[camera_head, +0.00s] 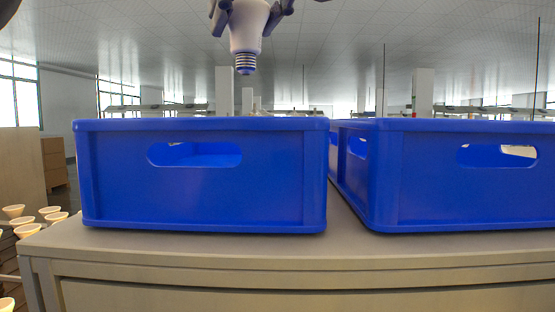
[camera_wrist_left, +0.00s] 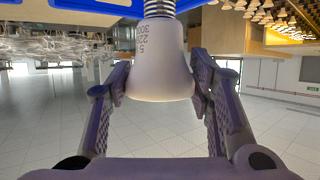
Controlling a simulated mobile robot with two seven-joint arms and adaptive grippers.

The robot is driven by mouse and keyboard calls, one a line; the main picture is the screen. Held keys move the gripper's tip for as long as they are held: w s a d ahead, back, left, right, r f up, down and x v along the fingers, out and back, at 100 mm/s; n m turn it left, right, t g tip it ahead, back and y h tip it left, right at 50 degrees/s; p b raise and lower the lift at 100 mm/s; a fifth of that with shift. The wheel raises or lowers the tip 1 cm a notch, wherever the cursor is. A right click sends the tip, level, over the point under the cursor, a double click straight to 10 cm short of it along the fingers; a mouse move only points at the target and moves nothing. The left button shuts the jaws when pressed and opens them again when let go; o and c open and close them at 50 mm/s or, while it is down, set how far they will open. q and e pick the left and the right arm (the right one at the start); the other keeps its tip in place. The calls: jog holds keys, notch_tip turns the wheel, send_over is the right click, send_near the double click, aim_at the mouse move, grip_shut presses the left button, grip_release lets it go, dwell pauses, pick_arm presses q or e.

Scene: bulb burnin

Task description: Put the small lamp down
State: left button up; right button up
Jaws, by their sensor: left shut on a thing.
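A small white lamp (camera_head: 247,30) with a metal screw base hangs base-down above the left blue crate at the top of the head view. My left gripper (camera_head: 250,8) is shut on it, with a finger at each side. In the left wrist view the lamp (camera_wrist_left: 161,62) sits between the two fingers (camera_wrist_left: 160,85), with printed marks on its body and its screw base pointing to the top of the picture. The left blue crate (camera_head: 200,200) stands on the bench below the lamp. Its floor is mostly hidden by the front wall. My right gripper is not in view.
A second blue crate (camera_head: 460,205) stands to the right, with a narrow gap between the crates. Both are on a grey bench (camera_head: 200,246). Several cone-shaped lamps (camera_head: 28,229) show at the lower left. The air around the held lamp looks clear.

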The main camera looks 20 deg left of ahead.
pick_arm(q)
jog(key=w+a+f, duration=0.3)
jog(key=f, duration=0.1)
jog(key=w+a+f, duration=0.3)
jog(key=f, duration=0.1)
jog(key=w+a+f, duration=0.3)
jog(key=f, duration=0.1)
jog(key=shift+w+a+f, duration=0.2)
jog(key=shift+a, duration=0.2)
jog(key=shift+f, duration=0.2)
jog(key=shift+f, duration=0.2)
jog(key=o, duration=1.2)
jog(key=shift+o, duration=0.2)
jog(key=shift+r, duration=0.1)
